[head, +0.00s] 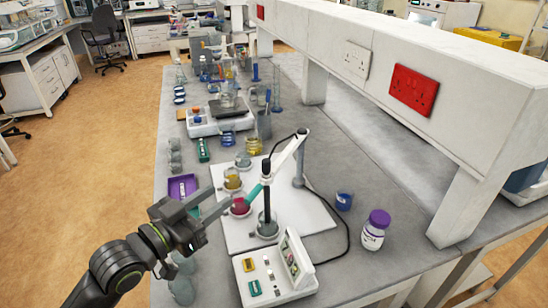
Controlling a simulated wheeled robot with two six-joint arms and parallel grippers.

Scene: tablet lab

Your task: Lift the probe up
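The dark, slim probe (266,200) hangs upright from the end of the white holder arm (288,153). Its lower part reaches into a clear glass beaker (268,230) on the white board. The holder arm slopes up to a grey post (299,170), and a black cable loops to the right. My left gripper (226,196) comes in from the lower left with its two fingers spread apart. One finger reaches toward the teal piece beside the probe; I cannot tell whether it touches. Nothing is visibly held. My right gripper is not in view.
The white meter (275,276) with a tilted display stands in front of the board (310,215). Beakers with red (240,207) and yellow (232,180) liquid stand close to the gripper. A purple-capped jar (374,231) and a small blue beaker (343,201) stand at right. A white shelf borders the bench.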

